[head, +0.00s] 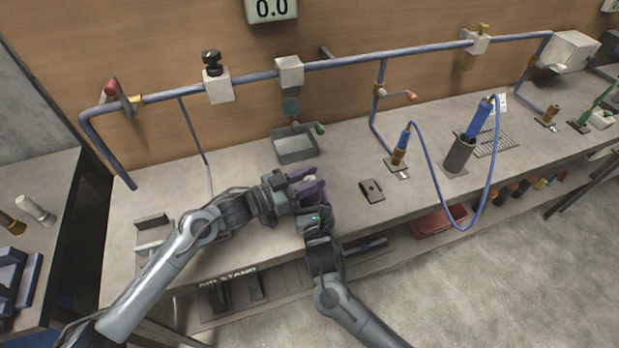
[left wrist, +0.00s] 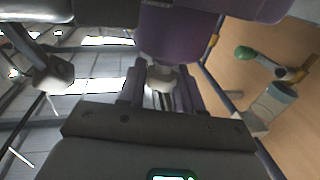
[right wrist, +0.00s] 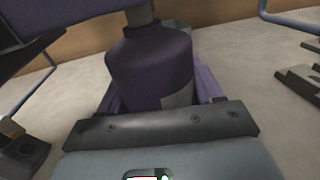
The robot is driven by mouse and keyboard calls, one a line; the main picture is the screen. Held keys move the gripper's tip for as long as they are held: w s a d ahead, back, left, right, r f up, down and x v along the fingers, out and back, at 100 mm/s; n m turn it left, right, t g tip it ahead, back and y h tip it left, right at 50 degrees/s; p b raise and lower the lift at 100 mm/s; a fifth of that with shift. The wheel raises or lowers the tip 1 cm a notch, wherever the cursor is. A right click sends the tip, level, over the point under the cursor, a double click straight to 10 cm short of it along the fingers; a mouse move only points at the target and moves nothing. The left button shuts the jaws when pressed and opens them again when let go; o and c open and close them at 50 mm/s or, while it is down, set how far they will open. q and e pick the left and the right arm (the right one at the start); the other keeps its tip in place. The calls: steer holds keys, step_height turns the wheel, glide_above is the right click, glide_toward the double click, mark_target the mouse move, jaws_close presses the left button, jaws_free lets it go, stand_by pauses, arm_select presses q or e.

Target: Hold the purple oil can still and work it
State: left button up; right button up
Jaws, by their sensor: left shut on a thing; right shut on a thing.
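The purple oil can (head: 313,190) is held low over the front part of the bench, mostly hidden by my grippers in the head view. My left gripper (head: 300,184) comes from the left and is shut on the can. My right gripper (head: 315,209) comes from the front and is also shut on it. In the right wrist view the can's rounded body (right wrist: 150,65) stands between the fingers, with a narrow neck above. In the left wrist view a purple part (left wrist: 178,38) and a pale piece show at the fingers. The exact contact points are hidden.
A grey tray (head: 296,146) stands behind the can under a pipe outlet. A small dark block (head: 371,190) lies to the right. A grey cup (head: 459,156) holds a blue-handled tool farther right. Blue pipework (head: 345,62) runs along the back wall.

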arm_select(q)
steer(key=shift+s+d+n+t+y, duration=0.1)
steer(key=shift+d+n+t+y, duration=0.05)
steer(key=shift+n+t+y, duration=1.3)
steer(key=shift+c, duration=0.3)
steer(key=shift+n+t+y, duration=0.95)
steer(key=shift+t, duration=0.5)
steer(key=o, duration=0.9)
steer(key=shift+o, duration=0.2)
steer(key=v, duration=1.2)
